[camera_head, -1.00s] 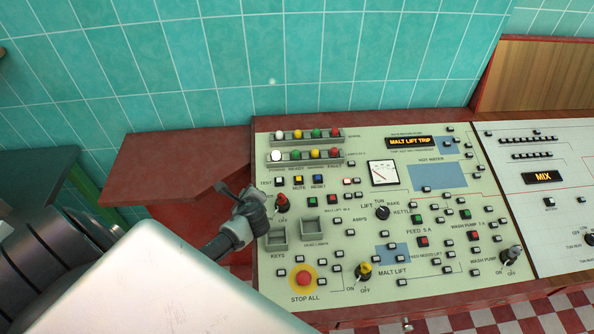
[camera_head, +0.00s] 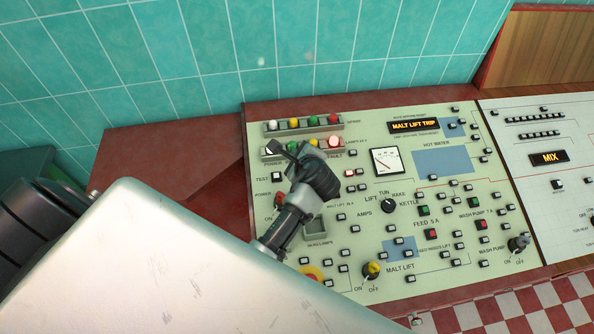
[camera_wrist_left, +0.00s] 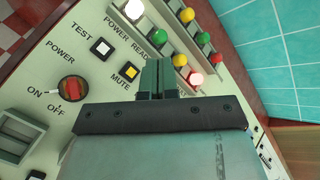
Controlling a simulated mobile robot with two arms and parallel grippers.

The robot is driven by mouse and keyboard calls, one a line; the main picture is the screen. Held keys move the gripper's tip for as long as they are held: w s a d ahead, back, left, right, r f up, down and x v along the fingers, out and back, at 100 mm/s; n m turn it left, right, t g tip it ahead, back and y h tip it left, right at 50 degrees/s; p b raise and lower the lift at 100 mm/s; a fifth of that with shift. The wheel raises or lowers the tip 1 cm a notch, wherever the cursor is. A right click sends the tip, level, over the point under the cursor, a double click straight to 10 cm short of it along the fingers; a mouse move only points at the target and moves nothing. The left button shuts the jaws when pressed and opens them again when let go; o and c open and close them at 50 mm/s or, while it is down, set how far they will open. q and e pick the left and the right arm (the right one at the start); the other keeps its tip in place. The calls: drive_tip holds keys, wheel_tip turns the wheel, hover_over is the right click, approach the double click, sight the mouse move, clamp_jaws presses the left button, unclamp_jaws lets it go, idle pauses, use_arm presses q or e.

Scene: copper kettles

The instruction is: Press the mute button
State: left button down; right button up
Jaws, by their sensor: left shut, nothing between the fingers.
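The mute button (camera_wrist_left: 127,72) is a small yellow-faced key in a black frame with the label MUTE, on the pale green panel (camera_head: 350,245). In the left wrist view it lies just left of my shut, empty left gripper (camera_wrist_left: 157,78). The fingertips show beside the button; whether they touch the panel I cannot tell. In the head view my left gripper (camera_head: 284,150) is over the upper left of the panel and hides the mute button. My right gripper is not in view.
A white-faced TEST button (camera_wrist_left: 101,48) and a red POWER knob (camera_wrist_left: 72,89) are near. Rows of coloured lamps (camera_head: 302,124) stand above the buttons. The yellow knob (camera_head: 372,270) stands up lower down. A tiled wall (camera_head: 300,45) is behind.

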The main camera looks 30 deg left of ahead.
use_arm(q)
drive_tip(key=f+b, duration=0.1)
drive_tip(key=f, duration=0.1)
drive_tip(key=w+f+b, duration=0.1)
drive_tip(key=f, duration=0.1)
drive_tip(key=a+f+b, duration=0.1)
drive_tip(key=f, duration=0.2)
drive_tip(key=shift+w+b, duration=0.15)
drive_tip(key=shift+b, duration=0.25)
drive_tip(key=shift+w+f, duration=0.1)
drive_tip(key=shift+f, duration=0.25)
drive_tip(key=shift+w+a+f+b, duration=0.15)
drive_tip(key=shift+a+f+b, duration=0.05)
drive_tip(key=shift+f+b, duration=0.35)
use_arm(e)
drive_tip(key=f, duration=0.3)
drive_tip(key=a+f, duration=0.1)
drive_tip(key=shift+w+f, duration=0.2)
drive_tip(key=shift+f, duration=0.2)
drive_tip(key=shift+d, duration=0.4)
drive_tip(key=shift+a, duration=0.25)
use_arm(q)
drive_tip(key=shift+f, duration=0.15)
